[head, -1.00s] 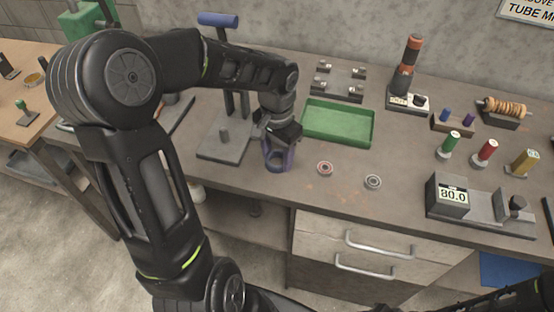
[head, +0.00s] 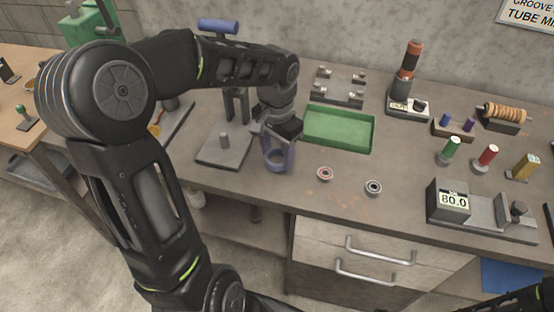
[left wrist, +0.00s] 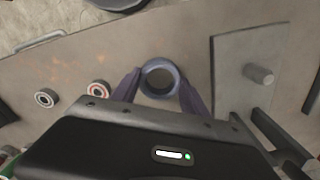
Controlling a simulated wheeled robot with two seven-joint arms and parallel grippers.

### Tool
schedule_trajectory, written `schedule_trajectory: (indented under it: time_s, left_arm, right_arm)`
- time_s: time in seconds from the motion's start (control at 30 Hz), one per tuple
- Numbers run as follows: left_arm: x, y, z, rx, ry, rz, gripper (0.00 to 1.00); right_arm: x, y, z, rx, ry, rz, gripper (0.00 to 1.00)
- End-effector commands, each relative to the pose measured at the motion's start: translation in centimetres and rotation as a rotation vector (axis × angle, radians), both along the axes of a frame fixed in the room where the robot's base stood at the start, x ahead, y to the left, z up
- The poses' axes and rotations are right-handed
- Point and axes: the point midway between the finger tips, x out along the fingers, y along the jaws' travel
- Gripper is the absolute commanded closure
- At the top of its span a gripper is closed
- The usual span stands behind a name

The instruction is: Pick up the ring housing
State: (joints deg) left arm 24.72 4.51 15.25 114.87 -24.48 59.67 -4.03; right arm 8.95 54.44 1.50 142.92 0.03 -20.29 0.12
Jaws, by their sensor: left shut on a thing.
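The ring housing (head: 279,166), a blue-purple ring with an open bore, is at the front left of the bench, beside the press base. In the left wrist view the ring housing (left wrist: 146,82) is between two purple fingers, its round bore facing the camera. My left gripper (head: 279,150) reaches down to it and is shut on it. The left gripper (left wrist: 160,88) also shows in the left wrist view. I cannot tell whether the housing touches the bench.
The press base (head: 226,152) with its upright peg stands just left of the housing. Two bearings, one red (head: 325,173) and one grey (head: 373,187), lie to the right. A green tray (head: 338,146) is behind them. A gauge reading 80.0 (head: 448,200) stands at right.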

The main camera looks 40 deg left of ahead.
Motion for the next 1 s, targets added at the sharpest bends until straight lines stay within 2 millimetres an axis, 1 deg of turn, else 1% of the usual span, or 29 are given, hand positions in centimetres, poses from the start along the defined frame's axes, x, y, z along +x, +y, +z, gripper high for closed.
schedule_trajectory:
  time_s: [0.03,0.2,0.3,0.4,0.53,1.0]
  left_arm:
    - [0.2,0.0,1.0,0.001,-0.006,0.001,1.00]
    - [0.1,0.0,4.4,0.001,-0.006,0.000,1.00]
    - [0.1,0.0,5.9,0.002,-0.003,0.000,1.00]
    - [0.1,0.0,6.8,0.001,-0.002,0.000,1.00]
    - [0.0,0.0,7.2,0.000,-0.001,0.000,1.00]
    - [0.0,0.0,7.1,0.000,-0.001,0.000,1.00]
  right_arm:
    - [0.0,0.0,-0.1,0.000,0.000,0.000,0.64]
    - [0.0,0.0,-0.4,0.001,-0.001,0.001,0.64]
    - [0.1,0.0,-0.5,0.002,-0.002,0.001,0.64]
    - [0.1,0.0,-0.5,0.002,-0.002,0.001,0.64]
    - [0.1,0.0,-0.5,0.002,-0.003,0.000,0.64]
    - [0.1,0.0,-0.5,0.002,-0.003,0.000,0.64]
